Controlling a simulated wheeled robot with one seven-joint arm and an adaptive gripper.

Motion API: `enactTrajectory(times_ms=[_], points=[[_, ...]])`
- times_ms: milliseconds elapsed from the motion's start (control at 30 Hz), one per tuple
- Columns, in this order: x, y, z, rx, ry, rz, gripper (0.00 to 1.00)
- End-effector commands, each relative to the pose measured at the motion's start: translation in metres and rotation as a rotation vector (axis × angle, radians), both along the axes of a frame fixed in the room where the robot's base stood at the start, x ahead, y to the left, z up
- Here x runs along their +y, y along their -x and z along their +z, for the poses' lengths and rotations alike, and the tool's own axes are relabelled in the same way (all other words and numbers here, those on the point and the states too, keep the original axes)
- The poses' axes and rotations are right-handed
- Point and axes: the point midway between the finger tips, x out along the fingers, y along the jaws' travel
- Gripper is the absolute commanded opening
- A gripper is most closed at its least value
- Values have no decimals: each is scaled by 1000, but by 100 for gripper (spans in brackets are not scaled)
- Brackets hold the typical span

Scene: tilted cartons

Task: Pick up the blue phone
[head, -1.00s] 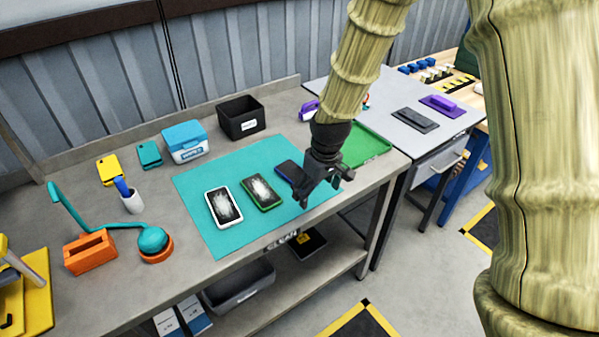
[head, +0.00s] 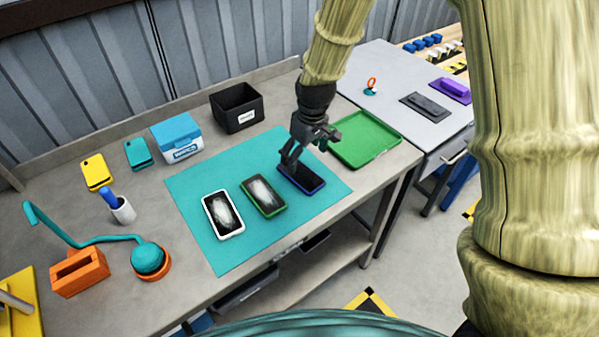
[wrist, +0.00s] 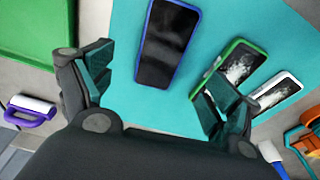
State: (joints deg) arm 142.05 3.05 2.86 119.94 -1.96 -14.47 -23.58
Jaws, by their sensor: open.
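The blue phone (head: 305,179) lies flat on the teal mat (head: 207,251), dark screen up with a blue rim, to the right of the other two phones. My gripper (head: 289,163) is open and empty, just above the blue phone's upper left end and hiding part of it. In the wrist view the blue phone (wrist: 168,45) shows ahead of the open fingers of my gripper (wrist: 150,95), between their directions. The fingers look apart from it.
A green-rimmed phone (head: 264,196) and a white phone (head: 223,214) lie to the left. A green tray (head: 365,138) is right of the mat. A black bin (head: 237,108) and blue-lidded box (head: 177,137) stand behind. The mat's front is clear.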

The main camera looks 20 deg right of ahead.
Motion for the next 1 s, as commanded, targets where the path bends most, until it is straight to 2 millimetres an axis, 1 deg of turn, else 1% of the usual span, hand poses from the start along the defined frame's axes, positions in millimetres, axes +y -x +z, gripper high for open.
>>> enactTrajectory(times_ms=[33,200,467,767,900,1000], points=[[0,0,-5,2,0,-1,89],[1,-2,-17,1,0,0,89],[3,-3,-25,0,0,1,89],[6,-2,-50,2,0,1,89],[7,-5,-63,1,0,2,89],[8,-6,-68,-1,-1,3,89]])
